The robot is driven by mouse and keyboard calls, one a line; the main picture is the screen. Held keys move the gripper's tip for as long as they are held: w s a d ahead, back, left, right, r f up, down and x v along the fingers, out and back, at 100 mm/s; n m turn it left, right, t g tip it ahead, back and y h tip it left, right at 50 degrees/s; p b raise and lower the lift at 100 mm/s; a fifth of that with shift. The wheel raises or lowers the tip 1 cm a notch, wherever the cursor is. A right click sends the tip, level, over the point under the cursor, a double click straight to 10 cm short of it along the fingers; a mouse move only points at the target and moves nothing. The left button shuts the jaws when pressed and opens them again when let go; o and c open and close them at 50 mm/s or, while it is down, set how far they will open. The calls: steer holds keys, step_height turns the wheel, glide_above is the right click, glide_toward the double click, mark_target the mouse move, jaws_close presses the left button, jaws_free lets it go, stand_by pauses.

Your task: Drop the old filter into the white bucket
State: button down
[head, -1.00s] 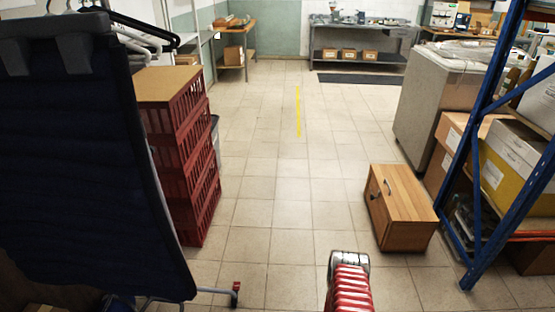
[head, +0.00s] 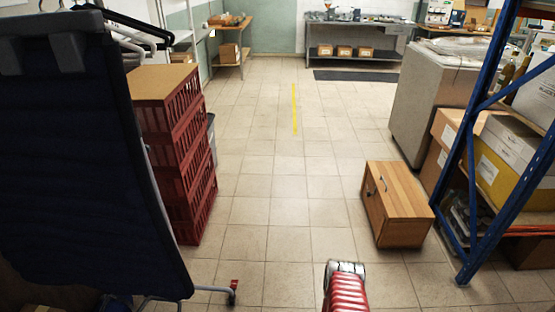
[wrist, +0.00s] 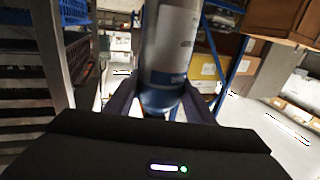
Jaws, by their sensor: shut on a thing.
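The old filter (wrist: 170,45), a grey-white cylinder with a blue lower band, stands upright in the wrist view. My gripper (wrist: 163,103) is shut on it, with a dark finger on each side of its blue end. The top of the filter runs out of the picture. Neither the filter nor the gripper can be made out in the head view. I see no white bucket in either view.
A grey bin (head: 212,135) is partly hidden behind the crates. A wooden box (head: 405,205) and a blue rack (head: 475,150) stand at right. The middle floor is clear.

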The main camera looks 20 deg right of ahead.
steer(key=shift+f, duration=1.4)
steer(key=c, duration=0.8)
jaws_free()
steer(key=shift+o, duration=0.3)
steer(key=shift+a, duration=0.1)
steer(key=w+a, duration=0.2)
steer(key=a, duration=1.1)
steer(key=shift+a, duration=0.25)
steer(key=shift+w, duration=0.1)
